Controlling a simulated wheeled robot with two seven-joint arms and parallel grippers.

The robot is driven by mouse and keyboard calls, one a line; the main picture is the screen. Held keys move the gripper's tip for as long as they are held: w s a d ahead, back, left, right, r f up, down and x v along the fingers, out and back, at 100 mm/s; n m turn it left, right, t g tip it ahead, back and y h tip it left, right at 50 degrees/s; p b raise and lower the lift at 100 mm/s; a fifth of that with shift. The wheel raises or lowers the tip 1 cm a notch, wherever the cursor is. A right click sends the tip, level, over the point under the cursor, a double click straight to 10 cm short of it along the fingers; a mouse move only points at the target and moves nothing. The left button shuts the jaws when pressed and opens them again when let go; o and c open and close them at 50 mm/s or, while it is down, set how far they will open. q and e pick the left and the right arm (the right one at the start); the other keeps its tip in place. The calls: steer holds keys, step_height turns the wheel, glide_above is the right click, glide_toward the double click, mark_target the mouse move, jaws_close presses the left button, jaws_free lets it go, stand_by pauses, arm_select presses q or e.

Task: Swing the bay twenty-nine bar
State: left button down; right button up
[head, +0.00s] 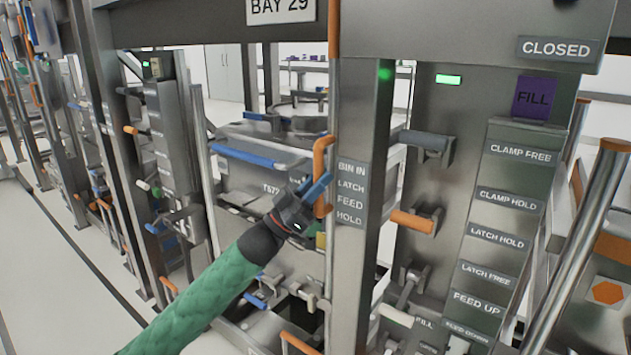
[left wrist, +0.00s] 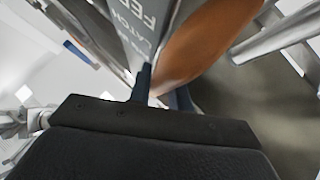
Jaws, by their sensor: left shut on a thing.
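The bay twenty-nine bar shows as an orange upright handle (head: 319,158) on the left side of a grey post, below the BAY 29 sign (head: 281,10). My left gripper (head: 317,188) comes in from the lower left on its green-sleeved arm. Its blue fingers are shut on the orange handle at its lower part. In the left wrist view the orange handle (left wrist: 210,45) runs large and close between the dark fingers (left wrist: 160,95), which hide part of it. My right gripper is not in view.
The post bears a label plate (head: 350,193) reading BIN IN, LATCH, FEED, HOLD. To its right are an orange lever (head: 411,221), a grey lever (head: 424,140), a labelled panel (head: 495,230) and a CLOSED sign (head: 556,49). A blue-edged bin (head: 250,155) stands behind. Open floor (head: 60,270) lies left.

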arm_select(q)
steer(key=shift+s+d+f, duration=0.15)
steer(key=shift+s+d, duration=0.05)
steer(key=c, duration=1.4)
jaws_free()
steer(key=shift+d, duration=0.1)
steer(key=shift+o, duration=0.5)
steer(key=shift+s+d, duration=0.1)
